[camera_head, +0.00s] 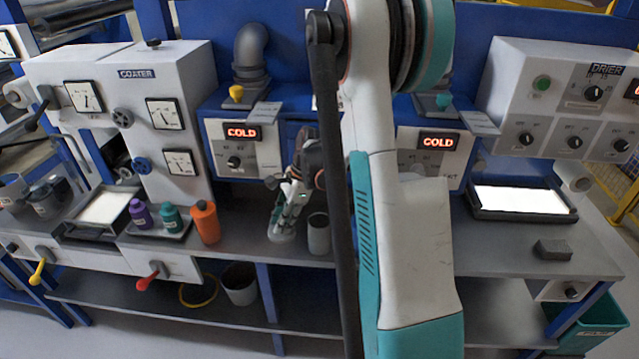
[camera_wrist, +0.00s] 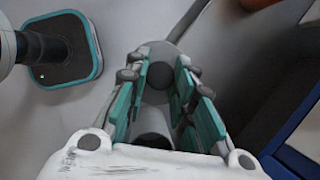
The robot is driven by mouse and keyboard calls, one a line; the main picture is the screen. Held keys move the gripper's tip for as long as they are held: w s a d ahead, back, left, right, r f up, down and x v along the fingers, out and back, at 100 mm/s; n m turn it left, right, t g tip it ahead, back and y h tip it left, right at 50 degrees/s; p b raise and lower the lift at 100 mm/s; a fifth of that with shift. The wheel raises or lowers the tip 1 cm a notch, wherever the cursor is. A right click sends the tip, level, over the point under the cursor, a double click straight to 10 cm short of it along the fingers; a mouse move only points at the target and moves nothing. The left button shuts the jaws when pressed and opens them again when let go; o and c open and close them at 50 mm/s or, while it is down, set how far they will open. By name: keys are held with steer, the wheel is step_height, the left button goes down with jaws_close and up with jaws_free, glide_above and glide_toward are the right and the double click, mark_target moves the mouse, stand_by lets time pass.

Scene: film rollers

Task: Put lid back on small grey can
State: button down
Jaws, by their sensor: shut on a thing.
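My gripper (camera_head: 287,213) points down over the counter, left of my arm in the head view. Its teal-padded fingers (camera_wrist: 163,88) are shut on a round grey lid (camera_wrist: 160,52), which has a dark middle. In the head view the lid (camera_head: 282,235) shows at the fingertips, low over the counter; whether it touches is unclear. The small grey can (camera_head: 319,236) stands upright just right of the gripper, partly beside my arm. Its dark round mouth (camera_wrist: 153,141) seems to show between the finger bases in the wrist view.
An orange bottle (camera_head: 206,222) and a tray with purple (camera_head: 141,215) and teal (camera_head: 172,218) bottles stand to the left. A dark block (camera_head: 552,250) and a white-filled tray (camera_head: 472,206) lie at right. A bin (camera_head: 240,285) sits on the lower shelf.

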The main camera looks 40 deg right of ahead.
steer(key=s+d+r+m+t+h+p, duration=0.35)
steer(key=d+r+m, duration=0.25)
steer(key=d+m, duration=0.55)
step_height(320, 180, down, 6)
steer(key=b, duration=0.5)
steer(key=shift+s+a+f+m+g, duration=0.15)
steer(key=shift+m+g, duration=0.2)
steer(key=shift+m, duration=0.1)
steer(key=shift+b, duration=0.4)
stand_by(0.5)
steer(key=shift+f+b, duration=0.1)
steer(key=shift+b, duration=0.3)
stand_by(0.8)
stand_by(0.4)
steer(key=c, duration=1.3)
jaws_free()
